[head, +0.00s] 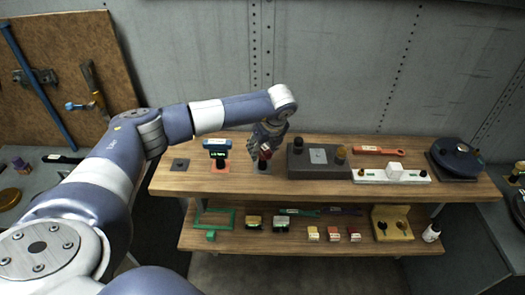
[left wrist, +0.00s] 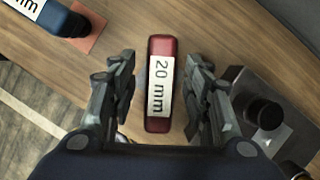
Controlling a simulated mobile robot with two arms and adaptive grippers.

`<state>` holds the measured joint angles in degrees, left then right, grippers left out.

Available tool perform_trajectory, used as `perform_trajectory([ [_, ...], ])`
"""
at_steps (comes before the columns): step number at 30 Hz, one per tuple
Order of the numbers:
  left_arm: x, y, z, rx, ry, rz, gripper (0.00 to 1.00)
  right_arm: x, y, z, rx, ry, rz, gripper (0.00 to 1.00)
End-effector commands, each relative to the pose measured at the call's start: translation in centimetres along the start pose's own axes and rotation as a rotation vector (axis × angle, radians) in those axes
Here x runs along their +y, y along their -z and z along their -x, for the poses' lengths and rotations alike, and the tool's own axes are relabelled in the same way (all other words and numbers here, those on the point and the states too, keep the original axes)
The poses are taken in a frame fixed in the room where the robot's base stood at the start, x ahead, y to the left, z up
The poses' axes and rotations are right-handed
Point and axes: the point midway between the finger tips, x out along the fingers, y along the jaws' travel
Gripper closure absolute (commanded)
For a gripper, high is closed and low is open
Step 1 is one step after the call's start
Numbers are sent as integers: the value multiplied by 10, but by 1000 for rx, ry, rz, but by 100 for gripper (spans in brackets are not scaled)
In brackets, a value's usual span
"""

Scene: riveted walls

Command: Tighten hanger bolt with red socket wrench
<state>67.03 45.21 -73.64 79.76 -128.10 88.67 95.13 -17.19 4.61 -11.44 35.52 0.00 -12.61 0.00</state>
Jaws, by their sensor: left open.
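The red socket wrench, labelled "20 mm", shows from above in the left wrist view (left wrist: 160,115). In the head view its red part (head: 265,153) is mostly hidden by my left gripper (head: 264,148). The left gripper (left wrist: 160,92) is open, with one finger on each side of the red wrench and a gap visible on both sides. A dark grey block (head: 300,172) with a black knob-like part and a brassy one stands just right of it on the upper shelf. I cannot tell which part is the hanger bolt. My right gripper is not in view.
A blue-topped tool (head: 216,144) stands on an orange pad left of the gripper. Right of the block are an orange wrench (head: 378,151), a white strip (head: 410,180) and a dark round device (head: 457,158). The lower shelf (head: 300,244) holds several small items.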

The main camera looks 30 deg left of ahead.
Motion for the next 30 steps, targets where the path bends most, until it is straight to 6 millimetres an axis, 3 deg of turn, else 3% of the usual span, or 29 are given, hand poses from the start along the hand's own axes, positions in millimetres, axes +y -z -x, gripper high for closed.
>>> perform_trajectory([
  [1,0,0,0,0,0,-1,55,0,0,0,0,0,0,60],
  [7,0,0,0,0,0,-1,100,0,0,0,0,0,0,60],
  [20,-1,-1,4,-1,2,1,100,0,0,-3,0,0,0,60],
  [28,-2,-12,29,-2,6,2,100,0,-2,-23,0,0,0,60],
  [30,4,-7,34,0,2,-2,100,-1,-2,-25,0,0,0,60],
])
